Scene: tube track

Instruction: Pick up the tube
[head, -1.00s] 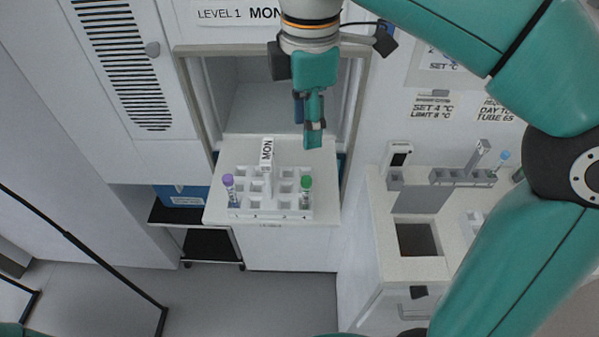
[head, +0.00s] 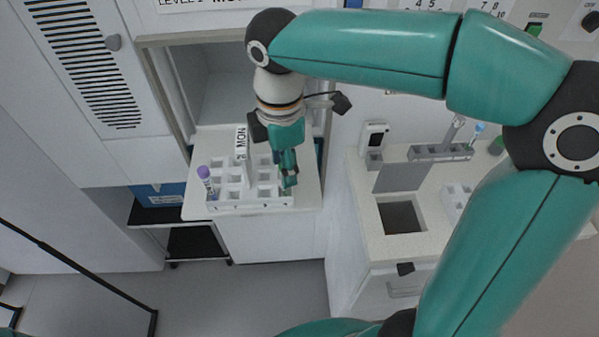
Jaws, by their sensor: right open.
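A white rack (head: 222,207) with square holes and a "MON" tag stands on a pull-out shelf. A purple-capped tube (head: 206,180) stands in its front left corner. My right gripper (head: 289,184) is open and points down at the rack's front right corner, where a green-capped tube stands. The fingers largely cover that tube, so its cap and its fit between the fingers cannot be made out. My left gripper is not in view.
An open white compartment (head: 190,100) is behind the shelf. To the right, a counter (head: 352,200) has a square opening (head: 402,217), a grey rack (head: 425,153), a blue-capped tube (head: 479,128) and a small white rack (head: 455,198). A blue box (head: 158,195) sits lower left.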

